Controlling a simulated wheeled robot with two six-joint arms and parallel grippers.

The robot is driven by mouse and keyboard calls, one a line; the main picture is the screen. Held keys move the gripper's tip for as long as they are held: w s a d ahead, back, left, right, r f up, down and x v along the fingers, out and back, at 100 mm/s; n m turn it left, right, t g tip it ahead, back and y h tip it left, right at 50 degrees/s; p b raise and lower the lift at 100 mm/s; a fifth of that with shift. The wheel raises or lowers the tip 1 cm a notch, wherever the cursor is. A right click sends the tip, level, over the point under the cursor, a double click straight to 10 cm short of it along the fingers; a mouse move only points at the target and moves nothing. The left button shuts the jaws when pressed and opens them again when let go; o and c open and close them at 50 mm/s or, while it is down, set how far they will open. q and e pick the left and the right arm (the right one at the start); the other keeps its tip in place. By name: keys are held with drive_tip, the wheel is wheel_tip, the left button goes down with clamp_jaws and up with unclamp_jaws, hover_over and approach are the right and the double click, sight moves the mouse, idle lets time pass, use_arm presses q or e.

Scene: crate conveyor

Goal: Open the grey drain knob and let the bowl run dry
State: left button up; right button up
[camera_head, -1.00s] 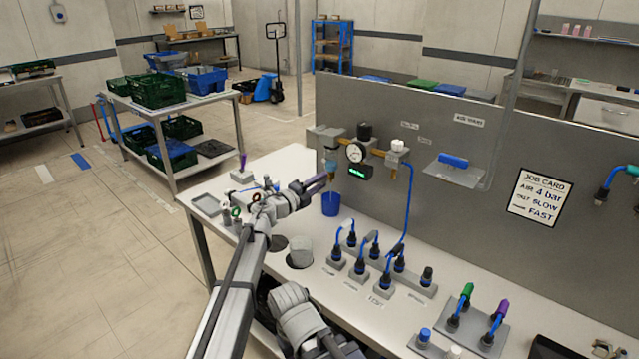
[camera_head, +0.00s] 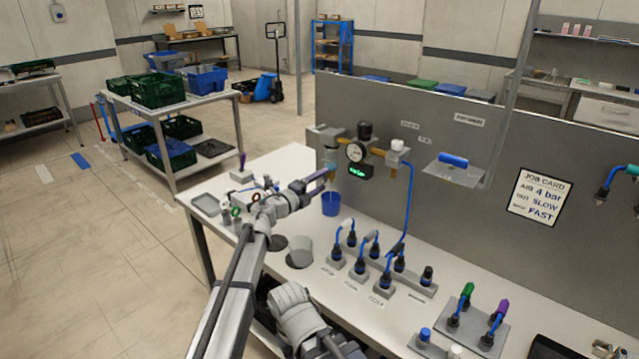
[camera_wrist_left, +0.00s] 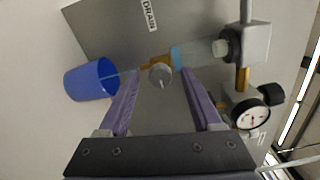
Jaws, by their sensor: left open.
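The grey drain knob (camera_wrist_left: 160,75) shows in the left wrist view, in front of the brass drain under the clear filter bowl (camera_wrist_left: 198,53). Pale blue liquid shows in the drain end of the bowl. My left gripper (camera_head: 325,173) is open. Its two purple fingers lie on either side of the knob in the wrist view; contact cannot be told. In the head view the fingers hide the knob. A blue cup (camera_head: 331,203) stands below the drain and also shows in the wrist view (camera_wrist_left: 92,80). A thin pale line, like a stream, runs from drain to cup.
A pressure gauge (camera_head: 355,152) and a green display (camera_head: 360,171) sit right of the bowl on the grey panel (camera_head: 440,130). Blue hoses with black couplings (camera_head: 360,263) stand on the bench.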

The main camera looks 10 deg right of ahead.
use_arm(q)
drive_tip(key=v, duration=0.7)
drive_tip(key=shift+s+a, duration=0.2)
drive_tip(key=shift+a, duration=0.1)
